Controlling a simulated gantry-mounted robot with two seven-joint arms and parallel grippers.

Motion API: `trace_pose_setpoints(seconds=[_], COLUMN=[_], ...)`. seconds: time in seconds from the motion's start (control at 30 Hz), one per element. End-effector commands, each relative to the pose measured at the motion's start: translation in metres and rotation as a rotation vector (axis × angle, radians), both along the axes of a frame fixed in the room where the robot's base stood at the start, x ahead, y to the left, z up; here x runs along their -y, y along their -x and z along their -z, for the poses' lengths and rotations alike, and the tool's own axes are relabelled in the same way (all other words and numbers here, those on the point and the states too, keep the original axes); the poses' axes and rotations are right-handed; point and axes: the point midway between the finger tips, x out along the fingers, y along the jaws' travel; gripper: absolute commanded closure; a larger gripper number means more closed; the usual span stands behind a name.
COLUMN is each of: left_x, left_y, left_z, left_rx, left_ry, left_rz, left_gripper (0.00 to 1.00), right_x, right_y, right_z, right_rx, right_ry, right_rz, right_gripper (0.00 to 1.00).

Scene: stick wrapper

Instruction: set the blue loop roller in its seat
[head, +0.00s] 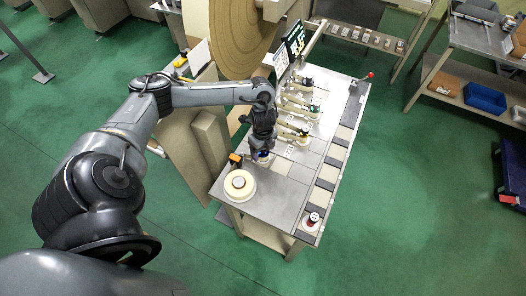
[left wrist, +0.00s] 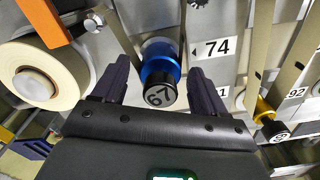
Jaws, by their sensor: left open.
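The blue loop roller (left wrist: 160,68) shows in the left wrist view with a black end cap marked 67. It stands between the two fingers of my left gripper (left wrist: 158,70), with a visible gap on each side. The gripper is open and is not closed on it. In the head view the blue roller (head: 263,156) is a small blue patch at the near end of the bench, just below my left gripper (head: 262,146). The roller's far end is partly hidden, so I cannot tell whether it sits in a seat. My right gripper is not in view.
A cream roll (head: 240,184) lies at the bench's near left corner. Yellow (head: 303,132) and green (head: 315,107) rollers stand farther along. A red-and-black piece (head: 312,219) sits at the near right corner. A number plate 74 (left wrist: 216,48) is beside the blue roller.

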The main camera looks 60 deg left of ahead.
Motion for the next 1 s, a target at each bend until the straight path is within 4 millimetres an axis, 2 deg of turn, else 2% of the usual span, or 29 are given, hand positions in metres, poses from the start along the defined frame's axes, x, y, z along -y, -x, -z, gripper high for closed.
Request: trace_pose_setpoints(seconds=[0.23, 0.3, 0.5, 0.7, 1.0], left_x=[0.0, -0.001, 0.0, 0.0, 0.0], left_y=[-0.001, -0.001, -0.001, 0.0, 0.0], left_z=[-0.049, -0.066, -0.092, -0.102, -0.102], left_rx=[0.004, 0.005, 0.003, 0.001, 0.0], left_ry=[-0.001, -0.002, -0.002, 0.001, 0.0], left_rz=[0.001, 0.001, 0.001, 0.0, 0.0], left_gripper=[0.28, 0.28, 0.28, 0.28, 0.28], right_x=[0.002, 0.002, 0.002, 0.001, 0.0], right_y=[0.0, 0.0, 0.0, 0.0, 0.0], right_z=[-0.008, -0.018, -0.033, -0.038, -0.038], right_rx=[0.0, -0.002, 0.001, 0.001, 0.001], right_ry=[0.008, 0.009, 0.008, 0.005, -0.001], right_rz=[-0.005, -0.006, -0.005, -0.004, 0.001], right_gripper=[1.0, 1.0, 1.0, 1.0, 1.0])
